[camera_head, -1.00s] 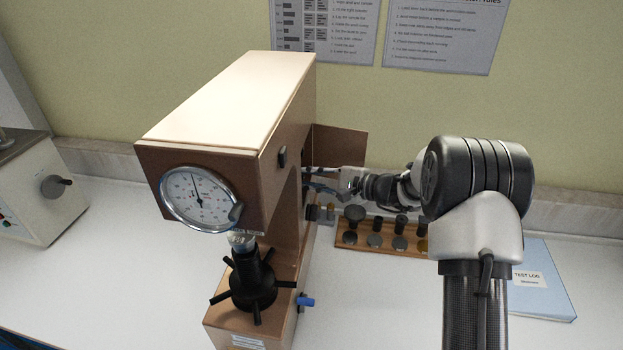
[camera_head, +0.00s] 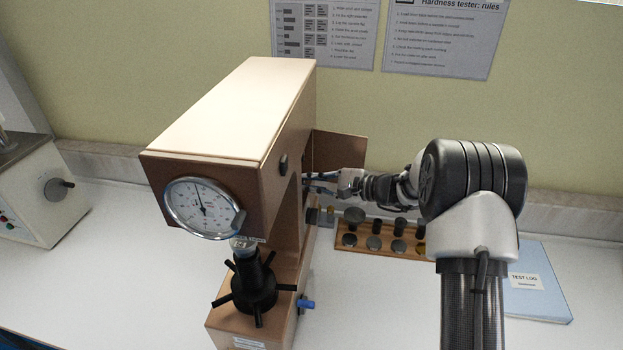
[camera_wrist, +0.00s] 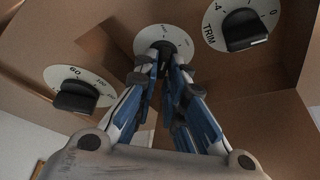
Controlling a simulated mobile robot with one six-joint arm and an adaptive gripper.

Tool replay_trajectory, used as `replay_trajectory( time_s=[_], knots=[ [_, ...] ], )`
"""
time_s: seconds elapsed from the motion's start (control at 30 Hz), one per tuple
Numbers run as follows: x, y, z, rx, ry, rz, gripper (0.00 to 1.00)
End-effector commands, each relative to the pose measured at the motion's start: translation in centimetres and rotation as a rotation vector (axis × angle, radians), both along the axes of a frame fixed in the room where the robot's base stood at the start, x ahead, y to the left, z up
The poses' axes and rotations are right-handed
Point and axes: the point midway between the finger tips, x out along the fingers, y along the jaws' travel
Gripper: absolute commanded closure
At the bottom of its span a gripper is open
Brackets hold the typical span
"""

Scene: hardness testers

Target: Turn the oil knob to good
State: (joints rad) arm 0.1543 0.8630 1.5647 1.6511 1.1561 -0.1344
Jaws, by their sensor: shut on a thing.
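My gripper (camera_wrist: 163,75) is shut on the middle knob (camera_wrist: 160,50), a dark knob on a round white dial plate (camera_wrist: 176,38) inside the brown housing. The fingers cover much of this knob, and its label is too small to read, so I cannot tell its setting or confirm that it is the oil knob. In the head view my gripper (camera_head: 318,182) reaches into the right side of the hardness tester (camera_head: 225,110), beside an open brown door (camera_head: 340,147). The knobs are hidden there.
In the wrist view, a black knob marked TRIM (camera_wrist: 245,30) is at the upper right and another with a 60 mark (camera_wrist: 75,97) at the left. A wooden rack (camera_head: 385,247) with metal pieces and a blue test log (camera_head: 535,280) lie on the bench.

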Motion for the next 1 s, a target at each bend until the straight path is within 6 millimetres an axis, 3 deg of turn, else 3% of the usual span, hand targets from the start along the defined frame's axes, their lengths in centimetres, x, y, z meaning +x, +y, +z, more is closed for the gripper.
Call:
replay_trajectory(
  time_s=[0.6,1.0],
  knots=[
    [0.12,-0.08,0.27,0.104,0.541,0.000,1.00],
    [0.15,-0.09,0.04,0.148,0.768,0.000,1.00]
  ],
)
